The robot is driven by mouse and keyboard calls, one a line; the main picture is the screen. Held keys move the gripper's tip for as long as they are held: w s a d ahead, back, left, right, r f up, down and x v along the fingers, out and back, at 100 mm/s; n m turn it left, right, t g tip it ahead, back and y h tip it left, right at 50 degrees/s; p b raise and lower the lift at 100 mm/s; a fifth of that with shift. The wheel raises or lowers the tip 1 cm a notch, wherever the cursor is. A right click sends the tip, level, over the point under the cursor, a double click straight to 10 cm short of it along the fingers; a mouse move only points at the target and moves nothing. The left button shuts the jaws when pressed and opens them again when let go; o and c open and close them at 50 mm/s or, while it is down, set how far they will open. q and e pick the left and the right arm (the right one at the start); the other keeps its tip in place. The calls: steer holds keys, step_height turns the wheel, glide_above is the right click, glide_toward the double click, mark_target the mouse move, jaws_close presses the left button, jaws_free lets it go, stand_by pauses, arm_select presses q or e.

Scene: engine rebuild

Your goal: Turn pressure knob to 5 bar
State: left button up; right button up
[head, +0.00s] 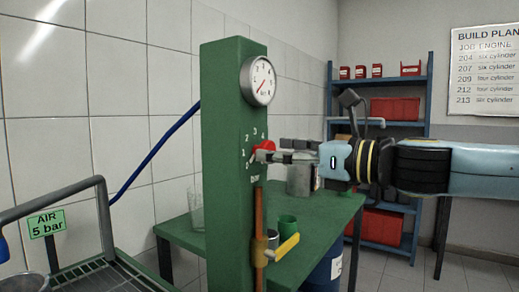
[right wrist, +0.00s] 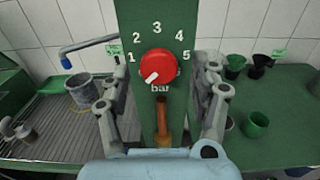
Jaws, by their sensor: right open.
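The red pressure knob (head: 264,147) sits on the side of a green post (head: 228,160), ringed by white numbers. In the right wrist view the knob (right wrist: 158,63) shows face-on, under the numbers 1 to 5 and above the word "bar". Its white pointer (right wrist: 152,77) points down and left, below the 1. My right gripper (head: 283,156) is open, with its fingertips close to the knob. In the right wrist view its fingers (right wrist: 160,88) stand apart, left and right of the knob; contact cannot be told. A round gauge (head: 259,80) is above, its needle pointing lower left.
A green sign (head: 47,223) reads "AIR 5 bar" beside a grey rail. An orange-brown pipe with a yellow lever (head: 284,248) is below the knob. A green bench (head: 330,207) behind carries a green cup (head: 288,223) and grey parts. Blue shelves stand behind my right arm.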

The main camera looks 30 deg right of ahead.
steer(key=shift+w+a, duration=0.2)
steer(key=shift+w, duration=0.2)
steer(key=shift+s, duration=0.15)
steer(key=shift+c, duration=0.2)
steer(key=c, duration=1.1)
arm_select(q)
steer(key=shift+s+a, duration=0.1)
steer(key=shift+s, duration=0.2)
